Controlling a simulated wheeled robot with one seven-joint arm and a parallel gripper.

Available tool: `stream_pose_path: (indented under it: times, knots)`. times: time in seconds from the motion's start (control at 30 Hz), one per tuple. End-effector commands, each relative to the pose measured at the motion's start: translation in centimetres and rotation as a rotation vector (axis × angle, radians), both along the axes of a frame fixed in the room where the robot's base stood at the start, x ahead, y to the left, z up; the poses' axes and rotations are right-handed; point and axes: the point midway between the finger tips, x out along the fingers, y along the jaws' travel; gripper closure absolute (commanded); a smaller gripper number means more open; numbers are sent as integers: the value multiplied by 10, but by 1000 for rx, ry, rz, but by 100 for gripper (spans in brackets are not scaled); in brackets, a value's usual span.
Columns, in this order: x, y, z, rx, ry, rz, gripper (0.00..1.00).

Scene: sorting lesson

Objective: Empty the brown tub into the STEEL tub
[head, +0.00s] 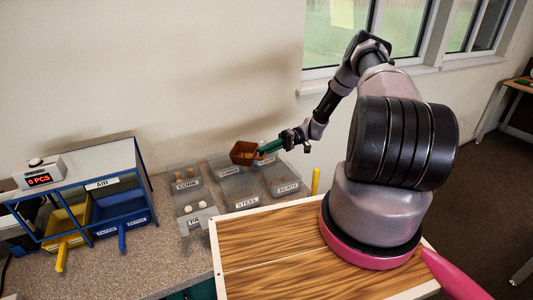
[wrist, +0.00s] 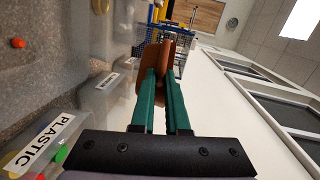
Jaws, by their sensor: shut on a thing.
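The brown tub (head: 243,153) is in the air above the back of the grey tubs in the head view, its open side towards the camera. My gripper (head: 264,149) is shut on its right wall with green fingers. In the wrist view the fingers (wrist: 164,85) pinch the wall of the brown tub (wrist: 167,48). I cannot tell what lies inside it. The STEEL tub (head: 240,188) is a grey tub with a white label, on the bench below and in front of the brown tub. Its contents are too small to make out.
Around it stand other grey tubs: CORK (head: 188,182) with brown pieces, one with white balls (head: 200,206), and several more. A PLASTIC label (wrist: 38,143) shows in the wrist view. A wooden board (head: 270,240) lies in front.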

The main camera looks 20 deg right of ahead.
Motion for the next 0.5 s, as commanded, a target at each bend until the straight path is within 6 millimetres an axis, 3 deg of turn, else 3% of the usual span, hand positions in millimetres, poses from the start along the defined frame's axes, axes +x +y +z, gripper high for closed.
stream_pose_path:
  times: [0.17, 0.5]
  knots:
    - [-3, -1, -9, 1, -1, 42, 100]
    - [-4, -1, 4, 0, -1, 44, 100]
